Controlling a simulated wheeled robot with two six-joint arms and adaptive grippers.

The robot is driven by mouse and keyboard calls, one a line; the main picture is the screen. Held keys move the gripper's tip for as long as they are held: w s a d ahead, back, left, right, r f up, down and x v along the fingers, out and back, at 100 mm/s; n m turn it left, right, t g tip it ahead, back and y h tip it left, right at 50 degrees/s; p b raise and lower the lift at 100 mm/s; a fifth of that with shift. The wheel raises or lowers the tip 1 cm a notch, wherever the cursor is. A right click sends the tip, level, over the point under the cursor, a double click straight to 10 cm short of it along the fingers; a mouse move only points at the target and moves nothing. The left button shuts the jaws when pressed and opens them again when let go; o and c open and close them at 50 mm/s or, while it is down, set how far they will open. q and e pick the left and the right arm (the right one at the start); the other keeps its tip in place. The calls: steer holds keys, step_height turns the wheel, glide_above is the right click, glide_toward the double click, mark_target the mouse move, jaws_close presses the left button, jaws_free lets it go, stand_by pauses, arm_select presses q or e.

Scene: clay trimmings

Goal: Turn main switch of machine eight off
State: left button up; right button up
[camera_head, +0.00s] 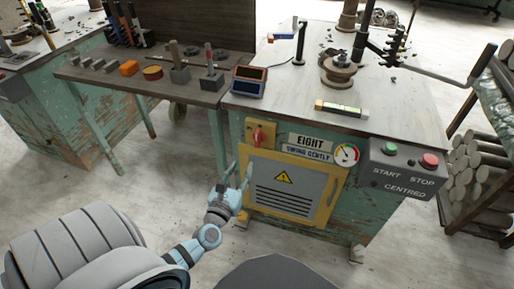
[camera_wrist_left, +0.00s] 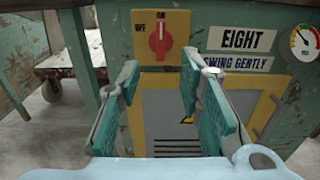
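The main switch is a red knob (camera_head: 258,136) on a yellow plate at the upper left of the green machine's front, beside the label EIGHT (camera_head: 310,140). In the left wrist view the red knob (camera_wrist_left: 161,40) stands upright, towards the word ON at the top; OFF is printed at its left. My left gripper (camera_head: 239,175) is open and empty, below the switch and in front of the yellow door. In the left wrist view its two fingers (camera_wrist_left: 159,80) stand apart, with the knob above and between their tips, apparently not touched. My right gripper is not in view.
A grey START/STOP box (camera_head: 402,168) juts out at the right. A side table (camera_head: 150,75) with tools stands left. A rack of clay rolls (camera_head: 470,175) stands right.

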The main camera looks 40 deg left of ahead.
arm_select(q)
glide_toward(256, 138)
steer(key=w, duration=0.1)
steer(key=b+x, duration=0.2)
steer(key=x, duration=0.5)
steer(key=shift+w+a+f, duration=0.15)
steer(key=shift+w+a, duration=0.3)
steer(key=shift+w, duration=0.3)
jaws_close()
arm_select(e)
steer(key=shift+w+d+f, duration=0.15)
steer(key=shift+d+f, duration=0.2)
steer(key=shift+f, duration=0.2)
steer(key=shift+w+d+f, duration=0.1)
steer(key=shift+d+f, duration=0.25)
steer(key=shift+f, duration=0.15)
